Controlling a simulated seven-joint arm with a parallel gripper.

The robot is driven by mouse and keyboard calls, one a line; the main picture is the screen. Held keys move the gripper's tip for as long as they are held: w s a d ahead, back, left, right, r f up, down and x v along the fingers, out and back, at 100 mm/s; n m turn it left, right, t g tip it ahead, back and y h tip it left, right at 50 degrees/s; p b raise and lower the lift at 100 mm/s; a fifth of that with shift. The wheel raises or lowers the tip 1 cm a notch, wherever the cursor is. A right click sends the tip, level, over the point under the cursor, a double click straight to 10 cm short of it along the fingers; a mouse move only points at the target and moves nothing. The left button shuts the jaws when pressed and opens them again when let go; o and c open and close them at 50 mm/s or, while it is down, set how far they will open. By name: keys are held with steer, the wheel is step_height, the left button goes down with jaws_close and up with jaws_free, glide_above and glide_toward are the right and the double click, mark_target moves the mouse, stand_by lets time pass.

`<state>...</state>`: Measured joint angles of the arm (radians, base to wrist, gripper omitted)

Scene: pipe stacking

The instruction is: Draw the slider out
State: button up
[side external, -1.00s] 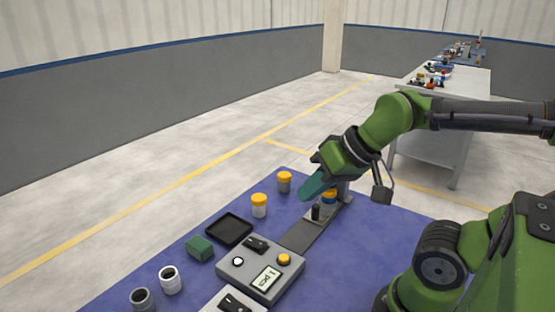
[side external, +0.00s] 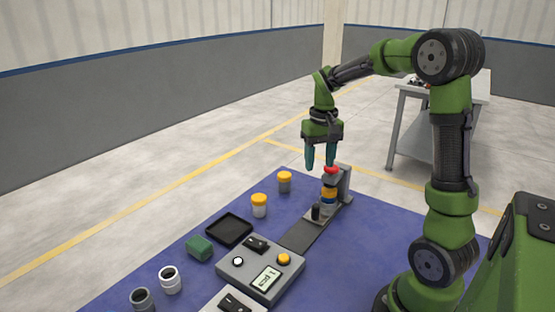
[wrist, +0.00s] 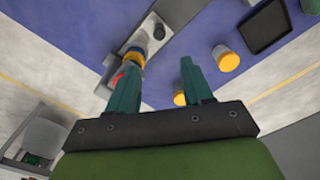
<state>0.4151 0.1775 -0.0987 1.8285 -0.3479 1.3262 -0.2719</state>
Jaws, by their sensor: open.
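The slider is a flat grey rail (side external: 305,233) on the blue mat with a dark upright knob (side external: 315,212); the knob also shows in the wrist view (wrist: 158,32). At its far end stands a grey bracket (side external: 346,183). A stack with a yellow band (side external: 329,193) and a red top (side external: 331,169) stands against the bracket; the red top shows beside the left finger in the wrist view (wrist: 118,77). My gripper (side external: 320,167) is open and points down, just left of the stack's top. Nothing shows between its fingers (wrist: 157,66).
Two yellow-capped pieces (side external: 259,205) (side external: 285,182) stand left of the rail. A black tray (side external: 229,229), a green block (side external: 200,248) and a grey control box (side external: 255,275) with buttons lie nearer. Two open cups (side external: 170,280) (side external: 142,299) stand at front left. The mat right of the rail is clear.

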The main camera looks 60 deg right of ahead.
mark_target(316, 205)
step_height(316, 205, down, 16)
steer(key=shift+f, duration=0.1)
stand_by(0.5)
jaws_close()
stand_by(0.3)
